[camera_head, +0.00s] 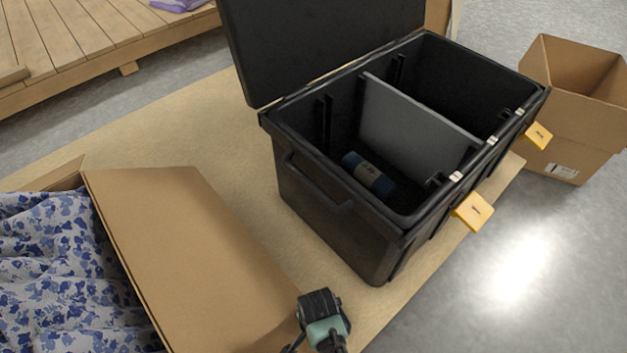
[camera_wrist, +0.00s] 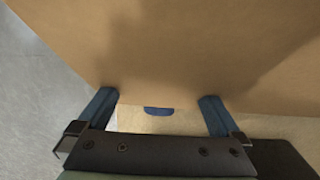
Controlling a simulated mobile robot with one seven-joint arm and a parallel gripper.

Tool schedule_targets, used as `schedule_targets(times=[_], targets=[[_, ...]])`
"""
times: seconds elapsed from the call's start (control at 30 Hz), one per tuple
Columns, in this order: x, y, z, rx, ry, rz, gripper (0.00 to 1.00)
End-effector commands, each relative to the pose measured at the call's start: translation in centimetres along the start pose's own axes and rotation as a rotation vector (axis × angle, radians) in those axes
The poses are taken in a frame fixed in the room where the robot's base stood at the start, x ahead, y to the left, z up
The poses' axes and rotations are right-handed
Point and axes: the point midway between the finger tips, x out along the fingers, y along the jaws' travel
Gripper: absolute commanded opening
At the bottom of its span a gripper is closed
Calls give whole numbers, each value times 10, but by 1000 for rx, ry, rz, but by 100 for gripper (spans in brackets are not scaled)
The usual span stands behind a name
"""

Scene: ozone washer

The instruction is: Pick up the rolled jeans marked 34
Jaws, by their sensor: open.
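A dark blue roll with a pale, marked band (camera_head: 368,175), which looks like the rolled jeans, lies in the left compartment of the open black case (camera_head: 345,205). The number on the band is too small to read. My gripper (camera_head: 320,306) is outside the case, in front of it and lower in the picture, beside the cardboard box's flap. In the wrist view my gripper (camera_wrist: 158,100) has its two blue fingers wide apart with nothing held between them. A small blue edge (camera_wrist: 157,110) shows between them; I cannot tell what it is.
A grey divider (camera_head: 410,120) splits the case, whose lid stands open. Yellow latches (camera_head: 473,211) stick out at its front. A cardboard box (camera_head: 190,250) with blue-patterned cloth (camera_head: 60,270) is at left. Another open box (camera_head: 570,110) stands at right. Bare board lies between left box and case.

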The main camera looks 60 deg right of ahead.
Motion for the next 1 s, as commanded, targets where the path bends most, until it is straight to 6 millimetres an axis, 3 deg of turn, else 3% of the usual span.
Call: schedule_targets(times=[0.03,0.37,0.7,1.0], targets=[[8,0,0,-1,0,1,100],[23,-2,1,-2,1,-1,100],[63,-6,5,-1,0,-1,100],[63,-6,4,-1,1,-1,98]])
